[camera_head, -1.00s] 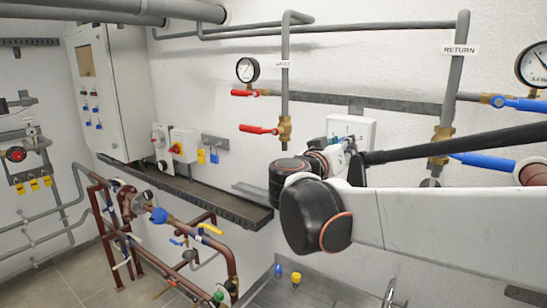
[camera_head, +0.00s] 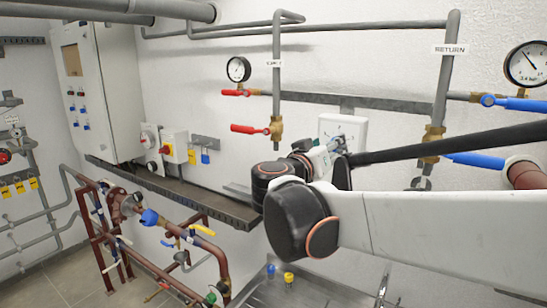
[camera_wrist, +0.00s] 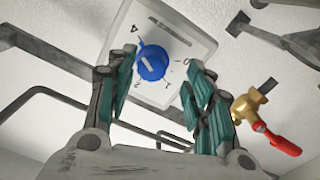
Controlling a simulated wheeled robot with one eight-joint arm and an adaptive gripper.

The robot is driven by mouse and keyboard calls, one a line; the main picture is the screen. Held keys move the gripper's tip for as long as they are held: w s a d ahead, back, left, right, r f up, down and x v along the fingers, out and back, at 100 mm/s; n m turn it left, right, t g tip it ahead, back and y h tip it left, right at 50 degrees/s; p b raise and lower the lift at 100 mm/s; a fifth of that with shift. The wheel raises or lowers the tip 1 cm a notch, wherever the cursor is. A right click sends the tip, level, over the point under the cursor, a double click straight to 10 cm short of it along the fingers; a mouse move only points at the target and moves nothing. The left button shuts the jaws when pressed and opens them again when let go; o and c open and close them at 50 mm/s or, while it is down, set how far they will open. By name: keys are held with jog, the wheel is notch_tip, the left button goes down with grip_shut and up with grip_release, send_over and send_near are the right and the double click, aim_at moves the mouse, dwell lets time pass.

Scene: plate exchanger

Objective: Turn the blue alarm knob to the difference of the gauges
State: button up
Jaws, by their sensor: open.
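The blue alarm knob (camera_wrist: 153,63) sits on a white square dial plate (camera_wrist: 178,35) in the wrist view. A pale line marks the knob, and digits ring it, partly hidden by my gripper. My gripper (camera_wrist: 158,92) is open, its two teal-padded fingers apart, with the knob seen between and beyond them. I cannot tell whether they touch it. In the head view the white plate (camera_head: 354,127) is on the wall, its knob hidden behind my arm. One round gauge (camera_head: 238,69) is at the supply pipe. The other (camera_head: 527,63) is right of the RETURN pipe and reads in bar.
Red-handled valves (camera_head: 250,129) are left of the plate, and a blue lever (camera_head: 475,159) is to its right. In the wrist view a brass valve with a red handle (camera_wrist: 279,138) is close to the right finger. Grey pipes cross the wall.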

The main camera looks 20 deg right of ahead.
jog(key=v, duration=1)
jog(key=shift+s, duration=0.4)
jog(key=shift+a, duration=0.15)
jog(key=shift+s, duration=0.1)
jog(key=w+d+m+p, duration=0.2)
jog(key=w+d+p, duration=0.1)
jog(key=w+d, duration=0.4)
jog(key=d, duration=0.2)
jog(key=shift+d+m, duration=0.4)
jog(key=c, duration=1.1)
